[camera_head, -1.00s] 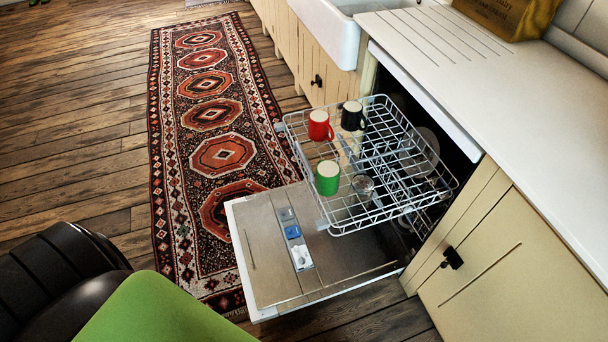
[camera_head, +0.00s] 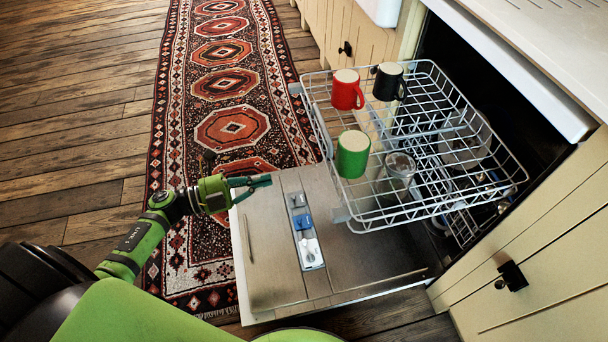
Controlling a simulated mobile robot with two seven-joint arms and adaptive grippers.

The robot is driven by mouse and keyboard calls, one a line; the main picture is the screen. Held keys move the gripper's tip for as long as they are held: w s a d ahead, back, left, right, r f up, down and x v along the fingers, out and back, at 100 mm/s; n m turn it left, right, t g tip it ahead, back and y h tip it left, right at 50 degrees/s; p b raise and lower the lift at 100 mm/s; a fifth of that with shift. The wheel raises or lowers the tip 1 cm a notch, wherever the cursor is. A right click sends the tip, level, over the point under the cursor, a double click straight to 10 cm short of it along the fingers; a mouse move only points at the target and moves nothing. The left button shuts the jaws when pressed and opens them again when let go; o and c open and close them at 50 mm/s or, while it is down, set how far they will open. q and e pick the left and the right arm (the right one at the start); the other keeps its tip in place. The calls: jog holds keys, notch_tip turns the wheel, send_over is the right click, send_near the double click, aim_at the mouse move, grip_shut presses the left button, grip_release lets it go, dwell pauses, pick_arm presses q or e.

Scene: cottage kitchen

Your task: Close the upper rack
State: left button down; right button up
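The upper rack (camera_head: 444,203) is a white wire basket pulled out of the dishwasher, above the lowered door. My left gripper (camera_head: 268,181) is left of the rack, near the door's left edge, apart from the rack. Its fingers point right toward the rack; their gap is too unclear to judge. My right gripper is not in view.
The open dishwasher door (camera_head: 268,270) lies flat below the rack. A lower rack (camera_head: 465,228) shows partly underneath. The white counter (camera_head: 545,40) and cream cabinets (camera_head: 540,285) border the right. A patterned rug (camera_head: 232,127) covers the wooden floor at left.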

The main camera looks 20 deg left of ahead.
pick_arm(q)
jog(key=m+g+h, duration=0.1)
jog(key=m+g, duration=0.1)
send_near(333, 169)
jog(key=x, duration=0.7)
jog(key=shift+w+f, duration=0.1)
